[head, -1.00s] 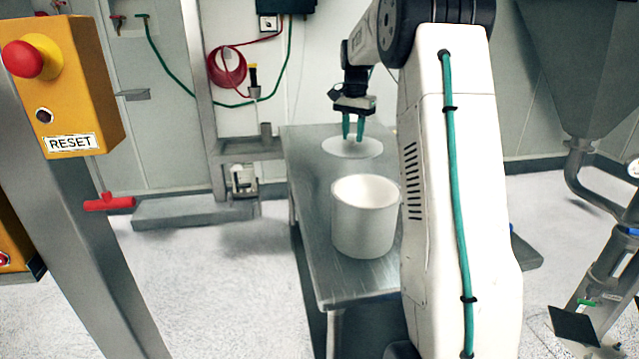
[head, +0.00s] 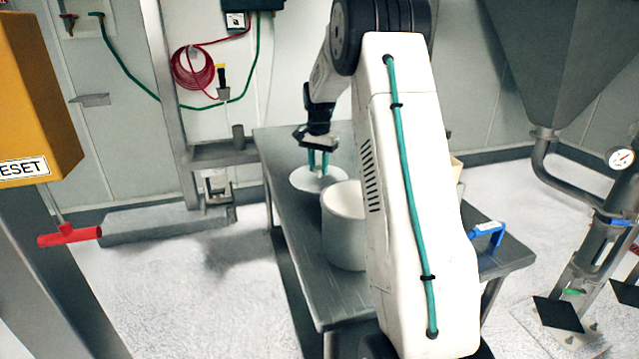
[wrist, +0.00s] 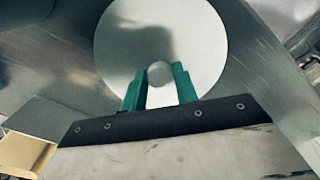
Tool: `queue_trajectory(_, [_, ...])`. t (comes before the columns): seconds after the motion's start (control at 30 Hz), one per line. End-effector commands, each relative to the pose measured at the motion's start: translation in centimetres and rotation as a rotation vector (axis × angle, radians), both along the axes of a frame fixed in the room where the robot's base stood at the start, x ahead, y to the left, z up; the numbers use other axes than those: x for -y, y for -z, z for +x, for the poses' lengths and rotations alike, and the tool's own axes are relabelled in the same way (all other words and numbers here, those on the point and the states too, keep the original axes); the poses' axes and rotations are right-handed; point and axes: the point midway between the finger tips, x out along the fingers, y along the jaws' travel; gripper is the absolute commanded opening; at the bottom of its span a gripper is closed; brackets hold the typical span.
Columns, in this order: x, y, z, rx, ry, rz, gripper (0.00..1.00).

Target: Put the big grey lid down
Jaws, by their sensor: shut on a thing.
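The big grey lid (head: 303,181) is a round, pale disc at the far end of the steel table, close to its left edge. In the wrist view the lid (wrist: 120,45) appears as a large disc with a small round knob (wrist: 160,73) in its middle. My gripper (head: 317,166) points down with its green fingers shut on the knob, one on each side. The lid looks level and at or just above the table top; I cannot tell whether it touches. My arm hides part of the table.
A white open pot (head: 342,232) stands on the steel table (head: 300,265), nearer than the lid. A blue-handled thing (head: 487,232) lies on the right part of the table. A red valve handle (head: 70,236) and a yellow box (head: 38,100) are at the left.

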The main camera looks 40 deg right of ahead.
Motion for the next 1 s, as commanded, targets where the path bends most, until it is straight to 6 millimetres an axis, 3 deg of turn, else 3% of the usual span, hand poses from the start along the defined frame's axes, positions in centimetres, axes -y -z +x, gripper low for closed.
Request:
queue_trajectory(0.4, [0.2, 5.4, -0.1, 0.0, 0.003, 0.0, 0.07])
queue_trajectory(0.77, [0.3, 5.7, -0.2, 0.0, 0.004, 0.0, 0.07])
queue_trajectory(0.8, [0.3, 5.8, -0.2, 0.0, 0.004, 0.0, 0.35])
queue_trajectory(0.87, [0.3, 5.7, -0.2, 0.001, 0.004, 0.0, 0.51])
queue_trajectory(1.0, [0.3, 5.7, -0.2, 0.001, 0.004, -0.001, 0.51])
